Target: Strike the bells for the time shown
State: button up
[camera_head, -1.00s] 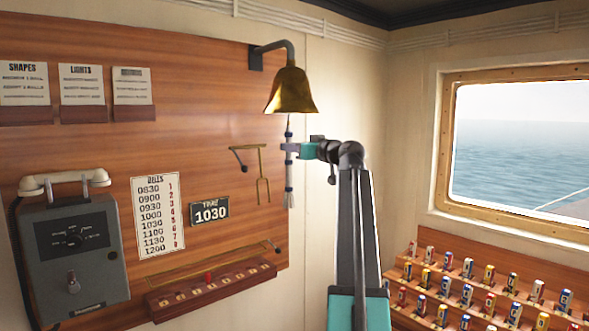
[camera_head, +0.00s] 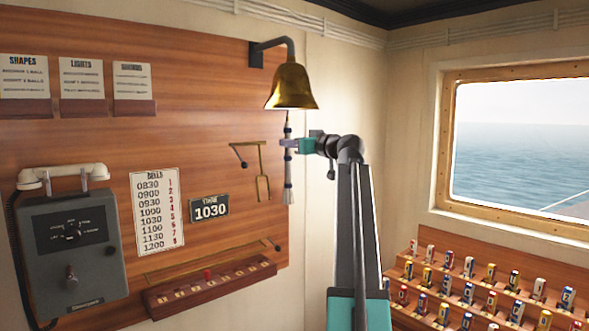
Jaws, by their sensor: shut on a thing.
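The brass bell (camera_head: 291,88) hangs from a dark bracket on the wooden panel. Its pale rope (camera_head: 288,168) hangs straight below it. My gripper (camera_head: 289,145) is shut on the upper part of the rope, just under the bell's mouth. The time plate (camera_head: 209,209) reads 1030.
A grey telephone box (camera_head: 72,250) with a white handset is at the left. A brass fork-shaped fitting (camera_head: 262,178) sits on the panel just left of the rope. Racks of coloured cylinders (camera_head: 469,266) stand at lower right under the window (camera_head: 520,140).

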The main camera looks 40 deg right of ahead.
jog(key=shift+d+b, duration=0.35)
jog(key=shift+d, duration=0.5)
jog(key=shift+a, duration=0.1)
jog(key=a+r, duration=0.1)
jog(key=a, duration=0.5)
jog(key=d+f+b, duration=0.1)
jog(key=d+b, duration=0.2)
jog(key=d, duration=0.3)
jog(key=shift+b, duration=0.3)
jog(key=shift+s+f, duration=0.1)
jog(key=shift+f, duration=0.15)
dwell(0.6)
